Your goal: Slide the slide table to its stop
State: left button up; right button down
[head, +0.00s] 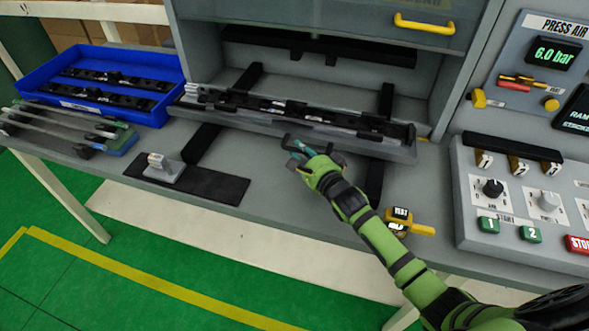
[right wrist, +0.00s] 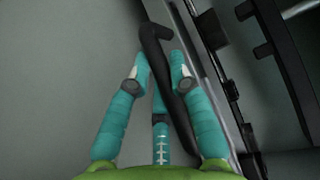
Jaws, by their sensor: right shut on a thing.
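The slide table (head: 240,121) is a long grey plate in front of the press opening, lying across dark rails (head: 204,140). It carries a long black trim part (head: 300,112). My right gripper (head: 302,150) is at the middle of its front edge. In the right wrist view the teal fingers (right wrist: 158,85) are shut on a black bar handle (right wrist: 152,38), which runs down between them. The fingers hide part of the handle. My left gripper is not in view.
A blue tray (head: 172,106) with black trim parts is at the left, with grey bars (head: 60,120) in front. A dark pad (head: 215,184) with a grey block is front left. A yellow-black device (head: 400,222) and the button panel (head: 510,245) are at the right. The press guard (head: 330,20) is raised.

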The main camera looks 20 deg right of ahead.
jog(key=shift+w+d, duration=0.6)
jog(key=shift+w, duration=0.25)
jog(key=shift+s+a, duration=0.1)
jog(key=c, duration=1.1)
grip_release()
jog(key=shift+s, duration=0.6)
jog(key=v, duration=1.1)
jog(key=shift+r, duration=0.15)
